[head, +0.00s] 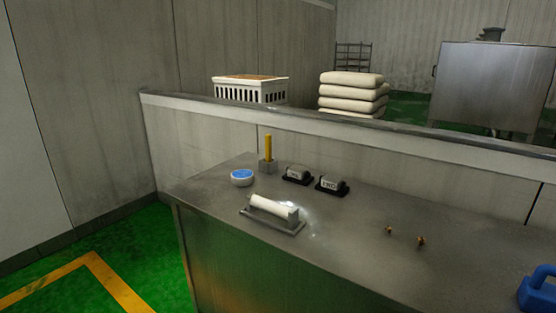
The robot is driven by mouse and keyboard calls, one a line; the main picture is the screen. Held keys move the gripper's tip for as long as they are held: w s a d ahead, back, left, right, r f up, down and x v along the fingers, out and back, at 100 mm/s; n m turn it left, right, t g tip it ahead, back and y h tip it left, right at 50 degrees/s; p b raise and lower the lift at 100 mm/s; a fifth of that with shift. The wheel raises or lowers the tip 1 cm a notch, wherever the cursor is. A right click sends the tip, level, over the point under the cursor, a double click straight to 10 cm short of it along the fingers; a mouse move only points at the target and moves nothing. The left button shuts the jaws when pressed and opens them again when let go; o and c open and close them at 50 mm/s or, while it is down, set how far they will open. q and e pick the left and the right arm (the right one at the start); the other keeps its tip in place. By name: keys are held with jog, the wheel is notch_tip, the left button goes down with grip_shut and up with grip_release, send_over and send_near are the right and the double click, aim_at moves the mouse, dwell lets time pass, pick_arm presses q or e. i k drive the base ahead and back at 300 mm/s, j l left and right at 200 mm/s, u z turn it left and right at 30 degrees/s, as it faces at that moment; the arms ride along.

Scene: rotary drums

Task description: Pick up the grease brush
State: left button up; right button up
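A yellow upright handle (268,145), which looks like the grease brush, stands in a small grey block holder (268,166) at the back left of the metal table (365,240). Its lower end is hidden in the holder, so I see no bristles. Neither of my grippers is in view.
Near the holder are a round tub with a blue top (242,177), a white cylinder on a grey cradle (271,207) and two dark-based blocks (332,184). Small brass-coloured pieces (420,241) and a blue handled object (539,290) lie right. A low wall (380,150) runs behind.

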aim_at(268, 137)
jog(key=u, duration=0.95)
jog(key=i+j+u, duration=0.1)
jog(key=i+u, duration=0.15)
jog(key=i, duration=0.25)
jog(key=i+u, duration=0.25)
jog(key=i, duration=0.3)
jog(key=i+u, duration=0.1)
jog(key=i, duration=2.9)
jog(key=i+z, duration=0.75)
jog(key=i+j+z, duration=0.1)
jog(key=i+z, duration=0.25)
jog(key=i+l+z, duration=0.1)
jog(key=i+z, duration=0.45)
jog(key=z, duration=0.3)
jog(key=i+j+z, duration=0.1)
jog(key=i+z, duration=0.3)
jog(key=k+z, duration=0.1)
jog(key=z, duration=1.5)
